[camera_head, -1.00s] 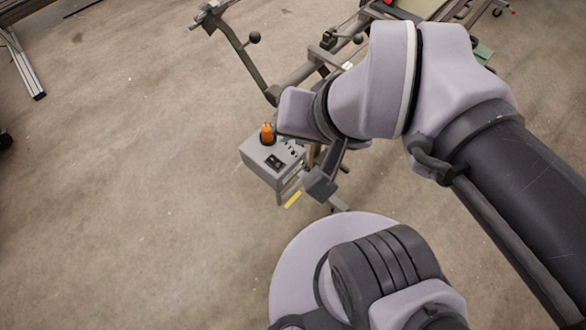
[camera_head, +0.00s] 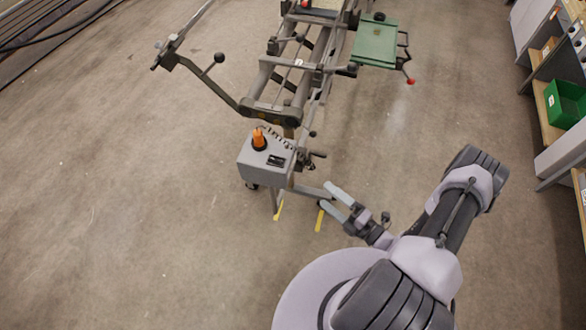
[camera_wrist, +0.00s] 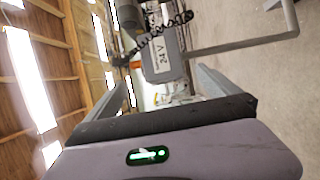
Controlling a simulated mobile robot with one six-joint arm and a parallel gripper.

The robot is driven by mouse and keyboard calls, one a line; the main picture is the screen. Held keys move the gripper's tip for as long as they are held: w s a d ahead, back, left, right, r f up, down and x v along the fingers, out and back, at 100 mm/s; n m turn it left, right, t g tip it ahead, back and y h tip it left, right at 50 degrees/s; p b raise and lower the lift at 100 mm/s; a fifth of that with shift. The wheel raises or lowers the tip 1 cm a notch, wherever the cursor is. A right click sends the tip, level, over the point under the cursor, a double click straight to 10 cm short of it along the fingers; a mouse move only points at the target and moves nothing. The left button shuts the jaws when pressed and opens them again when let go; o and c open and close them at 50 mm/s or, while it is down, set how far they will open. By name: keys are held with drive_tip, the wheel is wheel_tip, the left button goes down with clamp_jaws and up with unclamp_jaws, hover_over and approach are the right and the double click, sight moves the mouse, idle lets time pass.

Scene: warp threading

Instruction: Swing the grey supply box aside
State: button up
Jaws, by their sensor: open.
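The grey supply box (camera_head: 265,162) hangs at the near end of the machine frame in the head view, with an orange knob-like part (camera_head: 259,139) on its top. In the wrist view a grey box marked 24 V (camera_wrist: 163,60) lies ahead, between the finger lines, with a black coiled cable beside it. My gripper (camera_head: 326,196) is open and empty, to the right of and nearer than the box. Its fingers point toward the box's lower right side. In the wrist view the open gripper (camera_wrist: 168,83) shows a gap between its fingers and does not visibly touch the box.
The machine frame (camera_head: 290,80) stands behind the box, with a long lever (camera_head: 215,85) at left and a green tray (camera_head: 375,45) at right. Shelves with a green bin (camera_head: 565,102) line the right edge.

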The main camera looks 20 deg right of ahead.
sight(291, 168)
drive_tip(key=b+x, duration=0.4)
drive_tip(key=x, duration=1.3)
drive_tip(key=shift+w, duration=0.25)
drive_tip(key=shift+c, duration=0.4)
